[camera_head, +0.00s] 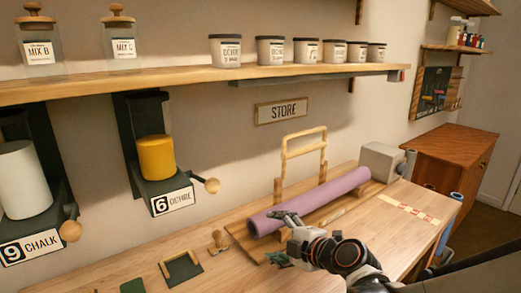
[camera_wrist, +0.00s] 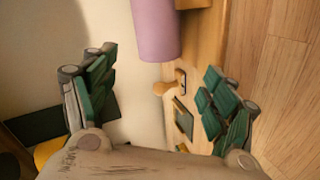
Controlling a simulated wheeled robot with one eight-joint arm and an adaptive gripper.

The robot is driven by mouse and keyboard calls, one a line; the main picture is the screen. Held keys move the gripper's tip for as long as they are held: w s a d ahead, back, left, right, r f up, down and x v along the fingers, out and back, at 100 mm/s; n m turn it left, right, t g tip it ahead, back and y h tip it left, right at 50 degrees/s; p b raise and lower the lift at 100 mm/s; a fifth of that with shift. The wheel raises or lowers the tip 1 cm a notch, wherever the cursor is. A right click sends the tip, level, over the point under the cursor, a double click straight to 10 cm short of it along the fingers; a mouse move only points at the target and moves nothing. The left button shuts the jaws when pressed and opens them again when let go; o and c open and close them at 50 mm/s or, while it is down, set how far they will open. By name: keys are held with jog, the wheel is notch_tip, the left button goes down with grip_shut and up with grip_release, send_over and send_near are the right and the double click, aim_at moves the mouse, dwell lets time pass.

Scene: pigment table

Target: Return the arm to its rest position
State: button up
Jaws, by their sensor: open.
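My gripper (camera_head: 281,238) is in front of the purple roll in the head view, above the front part of the bench. In the wrist view, its two green-padded fingers stand wide apart, with nothing held between them (camera_wrist: 158,97). My arm reaches in from the lower right of the head view. The purple roll (camera_head: 318,199) lies on a wooden board (camera_head: 243,236) on the bench. The roll also shows at the top of the wrist view (camera_wrist: 155,30), beyond the fingers.
The wooden bench (camera_head: 340,243) has a small wooden-knobbed thing (camera_head: 217,242) and a wooden-edged block (camera_head: 181,269) at left. A shelf (camera_head: 190,77) with labelled jars runs above. Ochre (camera_head: 156,157) and chalk (camera_head: 24,180) dispensers hang at left. A grey box (camera_head: 381,161) stands behind the roll's right end.

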jog(key=s+d+r+m+g+h, duration=0.1)
jog(key=s+d+m+g+h, duration=0.1)
jog(key=s+d+m+h, duration=0.2)
jog(key=s+d+r+m+g+h, duration=0.1)
jog(key=s+d+m+g+h, duration=0.1)
jog(key=s+d+m, duration=0.9)
jog(key=s+m+h, duration=0.1)
jog(key=s+m, duration=0.5)
jog(key=shift+d+h, duration=0.25)
jog(key=shift+h, duration=0.15)
